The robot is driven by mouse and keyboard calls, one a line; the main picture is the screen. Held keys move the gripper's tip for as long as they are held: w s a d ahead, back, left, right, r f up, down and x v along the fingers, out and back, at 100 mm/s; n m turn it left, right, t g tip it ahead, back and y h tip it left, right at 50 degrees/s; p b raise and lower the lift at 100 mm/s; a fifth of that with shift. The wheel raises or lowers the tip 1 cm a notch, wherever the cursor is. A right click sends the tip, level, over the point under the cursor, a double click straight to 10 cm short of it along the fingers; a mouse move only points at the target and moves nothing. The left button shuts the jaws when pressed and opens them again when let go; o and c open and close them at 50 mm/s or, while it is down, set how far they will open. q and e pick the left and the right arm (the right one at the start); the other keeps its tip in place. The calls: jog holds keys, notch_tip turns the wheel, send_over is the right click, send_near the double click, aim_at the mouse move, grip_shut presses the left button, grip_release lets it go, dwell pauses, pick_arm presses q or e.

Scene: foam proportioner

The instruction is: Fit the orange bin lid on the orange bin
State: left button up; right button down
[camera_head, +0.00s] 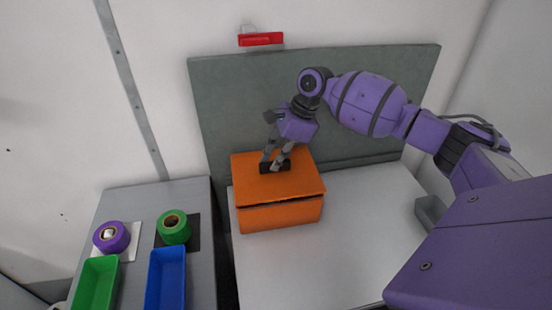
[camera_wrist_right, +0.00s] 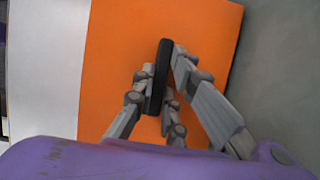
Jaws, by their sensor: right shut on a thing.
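The orange bin (camera_head: 282,217) stands on the white table below the grey back panel. The orange bin lid (camera_head: 300,178) lies over the top of the bin, with a dark gap line showing between them along the front. The lid also fills much of the right wrist view (camera_wrist_right: 120,60). My right gripper (camera_head: 275,165) is above the lid, shut on its black handle (camera_wrist_right: 157,78). Part of the handle is hidden by the fingers. Whether the lid is fully seated at the back cannot be told. My left gripper is not in view.
A grey side table at the left holds a purple tape roll (camera_head: 111,237), a green tape roll (camera_head: 173,227), a green tray (camera_head: 95,284) and a blue tray (camera_head: 166,280). A grey container (camera_head: 430,214) stands at the right. The white table (camera_head: 350,245) is clear right of the bin.

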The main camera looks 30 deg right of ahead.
jog(key=shift+f, duration=0.15)
jog(key=shift+f, duration=0.25)
jog(key=c, duration=1.8)
grip_release()
jog(key=shift+o, duration=0.2)
jog(key=shift+r, duration=0.35)
jog(key=v, duration=1.2)
jog(key=shift+r, duration=0.2)
